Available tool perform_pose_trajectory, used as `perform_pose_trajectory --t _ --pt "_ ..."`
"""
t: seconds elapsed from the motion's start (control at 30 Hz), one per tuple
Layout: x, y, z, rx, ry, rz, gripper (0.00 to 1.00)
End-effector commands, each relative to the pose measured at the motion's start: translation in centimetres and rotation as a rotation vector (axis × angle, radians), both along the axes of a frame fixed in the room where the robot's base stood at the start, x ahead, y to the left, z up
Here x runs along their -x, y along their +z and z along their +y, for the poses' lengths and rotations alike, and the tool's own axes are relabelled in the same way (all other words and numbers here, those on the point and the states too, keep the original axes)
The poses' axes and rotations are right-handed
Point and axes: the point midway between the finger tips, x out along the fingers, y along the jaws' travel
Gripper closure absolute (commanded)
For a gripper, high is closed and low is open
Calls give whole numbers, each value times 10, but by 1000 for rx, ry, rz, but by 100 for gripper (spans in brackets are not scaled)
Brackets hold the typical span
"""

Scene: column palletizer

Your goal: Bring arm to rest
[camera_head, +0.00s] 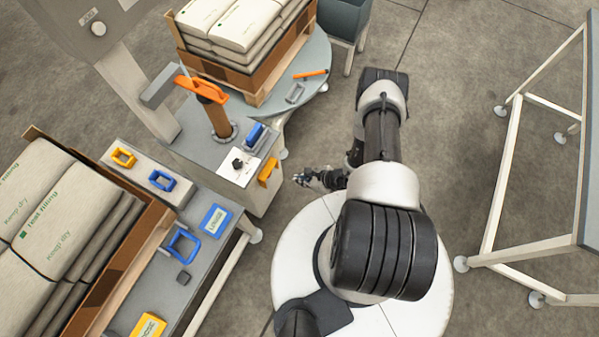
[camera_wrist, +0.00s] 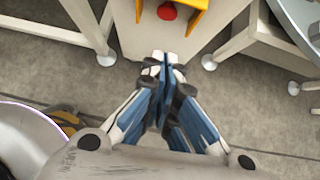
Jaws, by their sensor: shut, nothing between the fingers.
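My gripper (camera_head: 302,179) shows small in the head view, at the end of my folded arm, above the gap between my round white base and the grey workstation cabinet (camera_head: 256,205). In the wrist view my gripper (camera_wrist: 163,60) has its blue-lined fingers together and holds nothing. Beyond the fingertips in the wrist view are the pale cabinet front (camera_wrist: 138,40), a yellow bracket (camera_wrist: 197,12) and a red knob (camera_wrist: 167,12). My arm touches nothing that I can see.
Stacked sacks (camera_head: 65,215) in a brown-walled crate stand at left, and more sacks (camera_head: 235,22) lie on a pallet on the round table (camera_head: 316,72). A bench (camera_head: 205,262) carries blue and yellow frames. A white-legged table (camera_head: 490,215) stands at right. Floor (camera_head: 450,100) is clear behind my arm.

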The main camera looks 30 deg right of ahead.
Motion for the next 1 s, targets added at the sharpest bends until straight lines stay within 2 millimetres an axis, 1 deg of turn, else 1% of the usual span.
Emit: perform_pose_trajectory --t 0.27,0.33,0.37,0.47,0.57,0.6,0.67,0.7,0.73,0.77,0.8,0.87,0.9,0.97,1.0 --pt "0 0 0 0 0 0 100" --pt "-4 4 -1 1 8 -8 100" --pt "-8 8 -2 4 18 -15 100" --pt "-32 36 -5 15 82 -65 100" --pt "-66 88 -3 32 203 -143 100" --pt "-79 112 -1 42 262 -179 100" --pt "-96 150 5 56 356 -229 100" --pt "-104 175 11 67 419 -260 100" --pt "-110 194 15 76 465 -283 100" --pt "-114 212 19 84 512 -305 100" --pt "-119 236 26 99 575 -333 100" --pt "-123 272 36 122 669 -373 100" --pt "-124 295 43 139 733 -398 100" --pt "-122 329 53 168 827 -433 100" --pt "-119 350 61 186 892 -454 100"
